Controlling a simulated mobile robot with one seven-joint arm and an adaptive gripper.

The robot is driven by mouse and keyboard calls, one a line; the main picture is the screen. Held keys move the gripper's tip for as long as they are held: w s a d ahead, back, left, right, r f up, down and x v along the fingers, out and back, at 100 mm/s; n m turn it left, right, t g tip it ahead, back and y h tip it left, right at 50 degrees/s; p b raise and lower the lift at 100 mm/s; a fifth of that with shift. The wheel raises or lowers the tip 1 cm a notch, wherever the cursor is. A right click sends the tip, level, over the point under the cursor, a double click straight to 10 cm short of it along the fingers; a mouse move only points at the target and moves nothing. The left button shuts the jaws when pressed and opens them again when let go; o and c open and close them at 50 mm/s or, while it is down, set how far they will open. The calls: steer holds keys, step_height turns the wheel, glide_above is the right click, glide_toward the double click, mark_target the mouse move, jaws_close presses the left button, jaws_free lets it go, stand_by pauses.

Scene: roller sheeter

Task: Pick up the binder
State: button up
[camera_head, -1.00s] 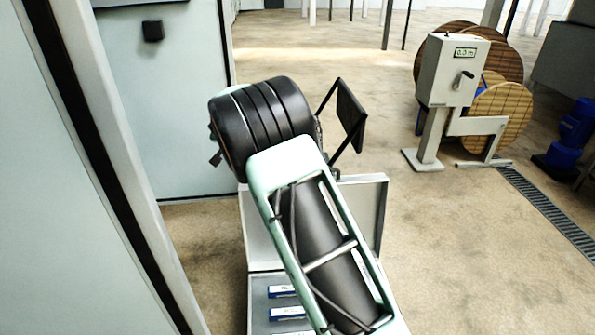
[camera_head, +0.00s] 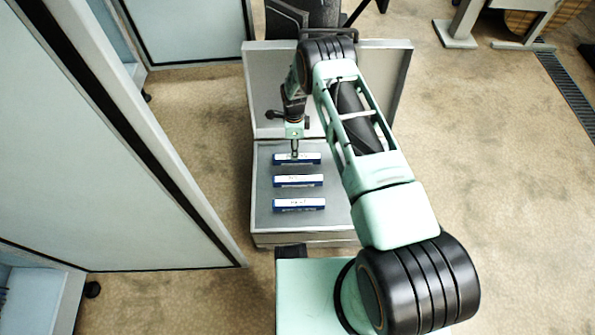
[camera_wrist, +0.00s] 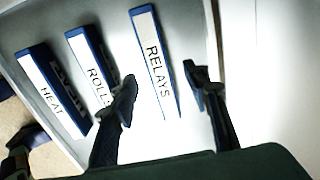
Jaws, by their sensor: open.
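Three blue binders with white labels lie in a row in an open grey case (camera_head: 335,226). The RELAYS binder (camera_wrist: 153,55) is the one farthest back in the head view (camera_head: 310,159). The ROLLS binder (camera_wrist: 88,60) is in the middle (camera_head: 298,181), and the HEAT binder (camera_wrist: 48,88) is nearest (camera_head: 298,204). My gripper (camera_wrist: 160,78) is open, with one dark finger on each side of the RELAYS binder. In the head view my gripper (camera_head: 295,154) is over the far binder and covers part of it. I cannot tell whether the fingers touch it.
The raised case lid (camera_head: 268,85) stands behind the binders. A pale panel (camera_head: 110,180) with a dark edge stands left of the case. A grey pedestal (camera_head: 455,32) is at the back right. The floor (camera_head: 500,180) to the right is clear.

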steer(key=f, duration=0.2)
steer(key=f+b, duration=0.1)
steer(key=f, duration=0.3)
steer(key=shift+s+d+f+b, duration=0.2)
steer(key=shift+d+b, duration=0.2)
steer(key=shift+c, duration=0.2)
jaws_close()
steer(key=shift+r, duration=0.1)
